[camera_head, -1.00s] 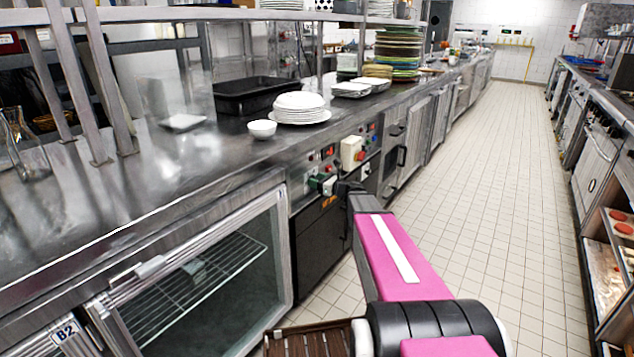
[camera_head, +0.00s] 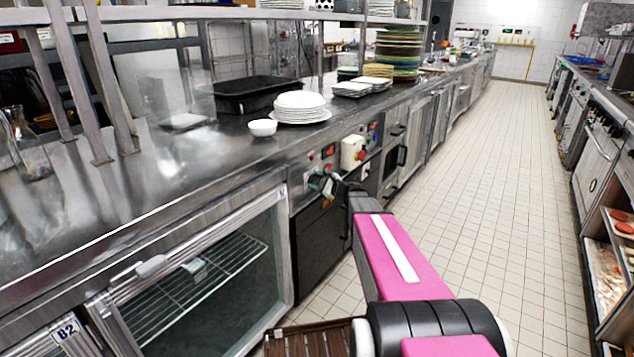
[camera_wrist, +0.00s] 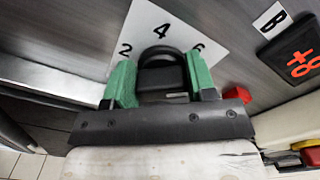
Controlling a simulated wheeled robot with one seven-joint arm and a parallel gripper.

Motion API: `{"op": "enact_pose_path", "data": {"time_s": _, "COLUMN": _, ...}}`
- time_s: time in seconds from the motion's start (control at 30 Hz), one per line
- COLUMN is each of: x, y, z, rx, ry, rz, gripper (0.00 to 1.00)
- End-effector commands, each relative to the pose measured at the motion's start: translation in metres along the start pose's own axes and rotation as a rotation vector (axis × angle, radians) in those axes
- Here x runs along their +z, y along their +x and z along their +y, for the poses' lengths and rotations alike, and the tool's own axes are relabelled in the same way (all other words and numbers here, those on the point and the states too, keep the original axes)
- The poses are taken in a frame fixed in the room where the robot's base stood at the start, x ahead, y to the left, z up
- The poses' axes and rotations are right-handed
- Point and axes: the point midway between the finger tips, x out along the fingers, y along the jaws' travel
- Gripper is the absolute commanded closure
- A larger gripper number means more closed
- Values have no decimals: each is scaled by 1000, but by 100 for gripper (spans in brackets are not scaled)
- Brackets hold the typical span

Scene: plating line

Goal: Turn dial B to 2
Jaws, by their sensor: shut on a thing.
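Dial B is a dark knob (camera_wrist: 160,58) with a rounded top, on a white scale plate (camera_wrist: 163,25) marked 2, 4 and 6 in the wrist view. The 2 is left of the knob, the 4 above it, and the 6 is partly covered on the right. My gripper (camera_wrist: 160,80) has its green fingers on either side of the knob, shut on it. Which number the knob points to is hard to tell. In the head view my gripper (camera_head: 322,184) is at the counter's front panel, and the dial is hidden there.
A red button (camera_wrist: 237,94) is close to the right finger. White plates (camera_head: 300,105) and a bowl (camera_head: 262,128) stand on the counter above. The tiled aisle is clear.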

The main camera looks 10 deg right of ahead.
Motion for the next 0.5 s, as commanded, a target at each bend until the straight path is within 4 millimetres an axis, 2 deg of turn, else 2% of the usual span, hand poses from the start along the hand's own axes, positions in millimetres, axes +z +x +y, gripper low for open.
{"op": "enact_pose_path", "data": {"time_s": 0.5, "x": -1, "y": 0, "z": 5, "rx": 0, "ry": -489, "rz": -1, "gripper": 73}}
